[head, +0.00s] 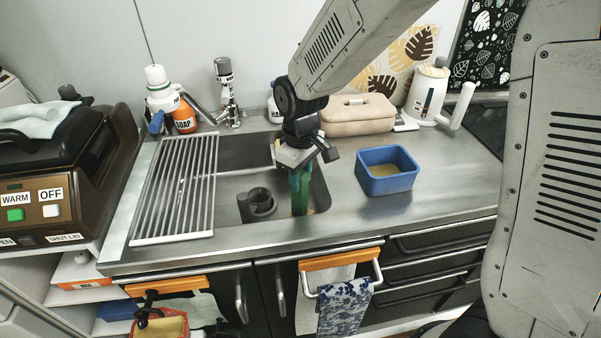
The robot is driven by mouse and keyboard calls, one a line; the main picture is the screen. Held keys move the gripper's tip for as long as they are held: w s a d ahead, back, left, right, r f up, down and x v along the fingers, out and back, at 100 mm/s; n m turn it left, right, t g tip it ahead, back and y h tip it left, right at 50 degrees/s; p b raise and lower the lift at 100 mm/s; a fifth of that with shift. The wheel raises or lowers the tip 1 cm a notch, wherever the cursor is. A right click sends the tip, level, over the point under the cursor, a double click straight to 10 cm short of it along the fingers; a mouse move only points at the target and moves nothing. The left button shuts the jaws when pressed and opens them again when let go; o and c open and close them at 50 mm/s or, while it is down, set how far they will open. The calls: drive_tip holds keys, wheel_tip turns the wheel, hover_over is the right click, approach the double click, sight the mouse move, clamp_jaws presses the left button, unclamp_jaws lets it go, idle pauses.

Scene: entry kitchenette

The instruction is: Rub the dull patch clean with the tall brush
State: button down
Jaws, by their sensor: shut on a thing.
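My gripper (303,163) is over the right part of the sink, pointing down. It is shut on a tall green brush (299,193), held roughly upright with its lower end down in the sink basin (228,212). The brush's lower end is near the sink floor; I cannot tell whether it touches. A small yellowish area shows beside the lower end, too small to make out. I cannot make out the dull patch clearly; the brush and the sink's front edge may hide it.
A slatted drying rack (181,187) covers the sink's left side. A dark round fitting (257,204) is in the basin. A blue tub (387,170) stands right of the sink. The tap (227,92), bottles and a beige box (357,114) line the back. Front-right counter is clear.

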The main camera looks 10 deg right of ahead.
drive_tip(key=shift+r, duration=0.65)
wheel_tip(320, 180, up, 9)
drive_tip(key=shift+r, duration=0.4)
